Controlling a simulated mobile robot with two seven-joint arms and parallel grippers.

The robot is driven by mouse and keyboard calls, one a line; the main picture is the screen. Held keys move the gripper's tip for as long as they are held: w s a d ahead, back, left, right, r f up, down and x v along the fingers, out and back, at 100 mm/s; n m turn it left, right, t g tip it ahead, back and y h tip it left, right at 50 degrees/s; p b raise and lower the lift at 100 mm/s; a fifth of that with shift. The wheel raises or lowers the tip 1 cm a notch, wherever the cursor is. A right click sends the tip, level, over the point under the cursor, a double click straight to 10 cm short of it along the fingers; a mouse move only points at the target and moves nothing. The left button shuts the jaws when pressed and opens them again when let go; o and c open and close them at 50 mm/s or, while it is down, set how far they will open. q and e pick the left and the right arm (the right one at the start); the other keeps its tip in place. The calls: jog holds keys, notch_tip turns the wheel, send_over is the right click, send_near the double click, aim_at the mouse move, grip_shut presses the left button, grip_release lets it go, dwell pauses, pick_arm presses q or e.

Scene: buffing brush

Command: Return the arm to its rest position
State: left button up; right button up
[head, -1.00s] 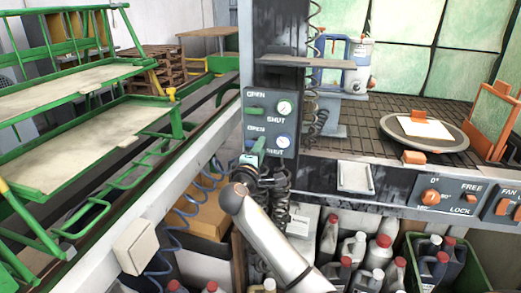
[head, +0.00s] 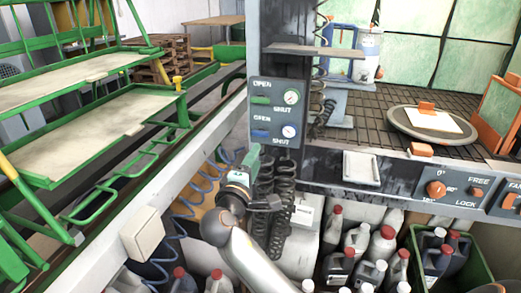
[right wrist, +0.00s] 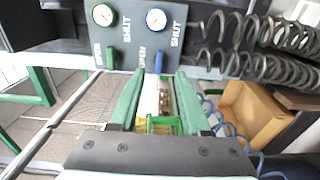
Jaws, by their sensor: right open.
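My right arm (head: 245,255) comes up from the bottom of the head view. Its green-fingered right gripper (head: 253,152) is just below and left of the grey valve panel (head: 275,112). In the right wrist view the two green fingers (right wrist: 157,78) are spread apart with nothing held between them. The panel carries a green lever (head: 261,99) and a blue lever (head: 261,133), each with a round gauge. In the wrist view the blue lever (right wrist: 158,62) is just ahead of the finger gap, and the green lever (right wrist: 111,57) is to its left. My left gripper is out of view.
Black coiled hoses (head: 281,205) hang right of the gripper, and a blue coiled hose (head: 165,235) to its left. Below are several bottles (head: 380,245). A green rack (head: 90,130) stands left. A round disc (head: 430,125) lies on the grated bench.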

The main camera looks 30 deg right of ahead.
jog(key=shift+v, duration=0.8)
